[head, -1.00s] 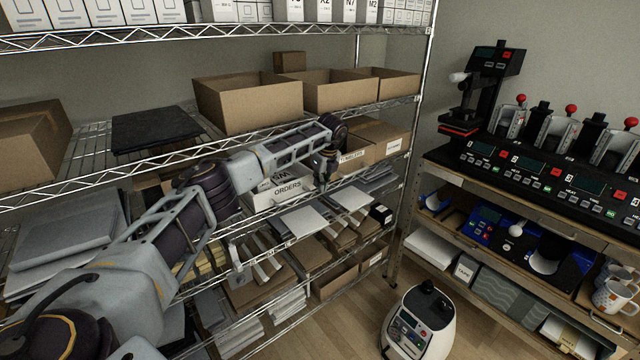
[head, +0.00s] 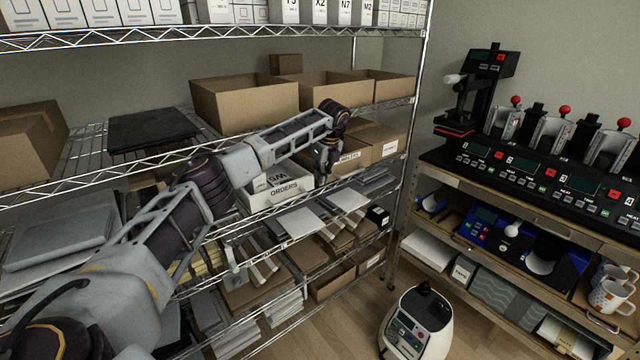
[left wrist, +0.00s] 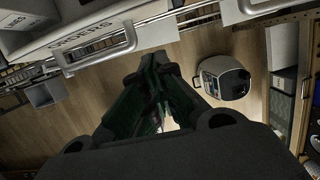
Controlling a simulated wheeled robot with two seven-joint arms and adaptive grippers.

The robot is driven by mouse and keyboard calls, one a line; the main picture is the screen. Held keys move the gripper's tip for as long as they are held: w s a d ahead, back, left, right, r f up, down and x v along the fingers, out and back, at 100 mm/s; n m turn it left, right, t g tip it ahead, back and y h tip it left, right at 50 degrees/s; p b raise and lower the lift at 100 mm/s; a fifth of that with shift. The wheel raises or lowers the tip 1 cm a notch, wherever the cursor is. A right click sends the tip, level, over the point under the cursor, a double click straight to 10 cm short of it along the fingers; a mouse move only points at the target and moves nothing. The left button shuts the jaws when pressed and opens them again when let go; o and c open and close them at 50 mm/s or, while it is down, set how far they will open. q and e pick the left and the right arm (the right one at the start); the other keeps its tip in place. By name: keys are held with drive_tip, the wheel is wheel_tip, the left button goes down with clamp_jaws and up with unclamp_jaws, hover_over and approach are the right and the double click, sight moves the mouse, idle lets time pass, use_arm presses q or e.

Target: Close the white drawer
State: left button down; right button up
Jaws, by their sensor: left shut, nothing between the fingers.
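The white drawer (head: 276,193), lettered "ORDERS" on its front, sits on the middle shelf of the wire rack. My left forearm crosses in front of its upper part and hides some of it. My left gripper (head: 324,174) is shut and empty, pointing down just right of the drawer's front; I cannot tell whether it touches. In the left wrist view the white drawer front (left wrist: 145,36) shows at the top left, and the shut left gripper (left wrist: 158,75) is below and right of it, over the floor. My right gripper is not in view.
Cardboard boxes (head: 385,140) stand right of the drawer on the same shelf. The wire shelf edge (head: 340,183) runs by the gripper. A white rounded machine (head: 420,325) stands on the floor. Open floor lies before the rack.

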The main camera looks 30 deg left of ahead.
use_arm(q)
drive_tip(key=v, duration=0.4)
drive_tip(key=shift+r+b, duration=0.35)
drive_tip(key=shift+f, duration=0.1)
